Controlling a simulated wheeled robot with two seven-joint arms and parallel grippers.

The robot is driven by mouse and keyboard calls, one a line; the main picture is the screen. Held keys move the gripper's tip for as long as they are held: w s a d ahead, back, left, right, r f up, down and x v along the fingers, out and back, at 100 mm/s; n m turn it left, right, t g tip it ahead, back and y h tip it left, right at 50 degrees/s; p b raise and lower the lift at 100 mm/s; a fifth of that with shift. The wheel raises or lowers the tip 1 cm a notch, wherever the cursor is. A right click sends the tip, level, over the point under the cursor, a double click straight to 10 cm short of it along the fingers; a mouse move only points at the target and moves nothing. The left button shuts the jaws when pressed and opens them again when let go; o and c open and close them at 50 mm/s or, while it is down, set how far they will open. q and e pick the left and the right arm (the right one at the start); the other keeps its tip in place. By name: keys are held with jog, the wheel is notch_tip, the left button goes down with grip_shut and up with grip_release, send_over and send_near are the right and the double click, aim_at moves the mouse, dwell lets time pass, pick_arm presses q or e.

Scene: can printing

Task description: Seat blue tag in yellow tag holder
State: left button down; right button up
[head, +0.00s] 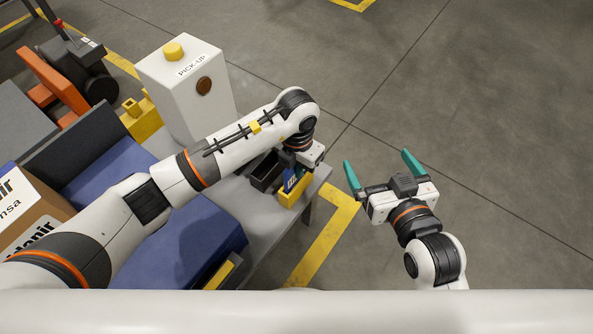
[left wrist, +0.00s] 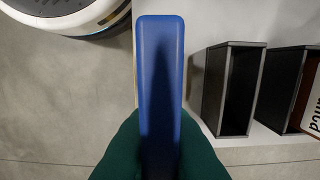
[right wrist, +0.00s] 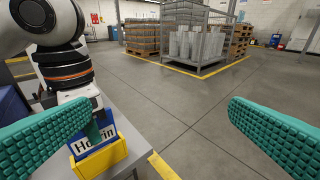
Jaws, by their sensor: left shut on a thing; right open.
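My left gripper (head: 303,163) is shut on the upper part of the blue tag (head: 290,181). The tag also shows in the right wrist view (right wrist: 92,146), upright with a white lettered label. The yellow tag holder (head: 291,197) stands at the table's right end. In the right wrist view the holder (right wrist: 103,163) covers the tag's lower front; whether the tag rests on its bottom is hidden. In the left wrist view the tag (left wrist: 160,70) is seen from above and hides most of the holder. My right gripper (head: 380,168) is open and empty, right of the table.
Dark open boxes (left wrist: 234,90) stand beside the tag on the grey table (head: 237,196). A white pick-up box (head: 187,85) with a yellow button stands behind my left arm. Blue padded surfaces lie left.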

pick_arm(q)
jog(key=shift+f, duration=0.7)
pick_arm(e)
jog(key=shift+w+a+r+t, duration=0.15)
jog(key=shift+r+t, duration=0.15)
jog(key=shift+r, duration=0.1)
jog(key=shift+w+a+r+t, duration=0.1)
jog(key=shift+r+t, duration=0.2)
jog(key=shift+r, duration=0.1)
pick_arm(q)
jog(key=shift+f, duration=0.1)
pick_arm(e)
jog(key=shift+r+y, duration=0.1)
jog(key=shift+y, duration=0.2)
pick_arm(q)
jog(key=c, duration=1.5)
grip_release()
pick_arm(e)
jog(key=shift+r, duration=0.2)
